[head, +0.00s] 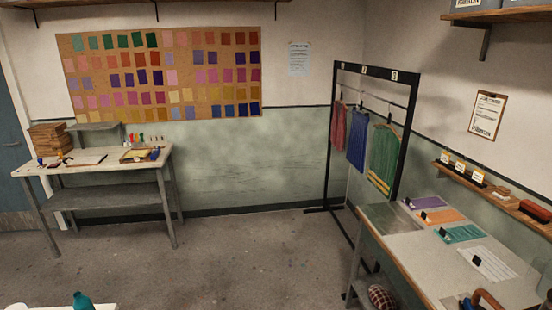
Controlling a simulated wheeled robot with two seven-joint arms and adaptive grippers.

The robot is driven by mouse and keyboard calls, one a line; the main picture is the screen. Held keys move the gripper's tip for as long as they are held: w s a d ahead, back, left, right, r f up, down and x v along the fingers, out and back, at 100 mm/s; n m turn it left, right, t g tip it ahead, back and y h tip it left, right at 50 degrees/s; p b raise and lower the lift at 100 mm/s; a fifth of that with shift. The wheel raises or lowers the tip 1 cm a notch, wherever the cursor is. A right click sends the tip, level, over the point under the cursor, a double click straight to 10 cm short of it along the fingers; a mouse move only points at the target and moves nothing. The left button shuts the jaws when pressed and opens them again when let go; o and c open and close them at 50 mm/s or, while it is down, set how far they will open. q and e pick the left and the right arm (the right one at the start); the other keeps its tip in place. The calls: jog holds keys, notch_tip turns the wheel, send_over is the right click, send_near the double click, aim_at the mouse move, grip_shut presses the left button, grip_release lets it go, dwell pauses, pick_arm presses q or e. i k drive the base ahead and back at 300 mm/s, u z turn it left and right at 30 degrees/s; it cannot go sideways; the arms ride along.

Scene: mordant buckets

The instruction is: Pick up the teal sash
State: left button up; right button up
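A teal-green sash (383,155) with yellow bands near its lower end hangs on a black rack (333,115) at the centre right. It is the nearest of the hanging cloths, to the right of a blue one (356,141) and a red one (338,128). A flat teal piece (462,233) also lies on the table (400,247) at the right, with a small black object on it. Neither of my grippers shows, so I cannot see whether they are open or shut.
Purple (425,202), orange (444,216) and pale (488,264) flat pieces lie on the right table. A wall shelf (500,200) runs above it. A workbench (104,167) stands at the left. The floor (230,255) between is clear. A teal object (82,300) shows at the bottom edge.

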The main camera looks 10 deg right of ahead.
aim_at(442, 233)
jog(key=i, duration=1.45)
jog(key=z, duration=1.5)
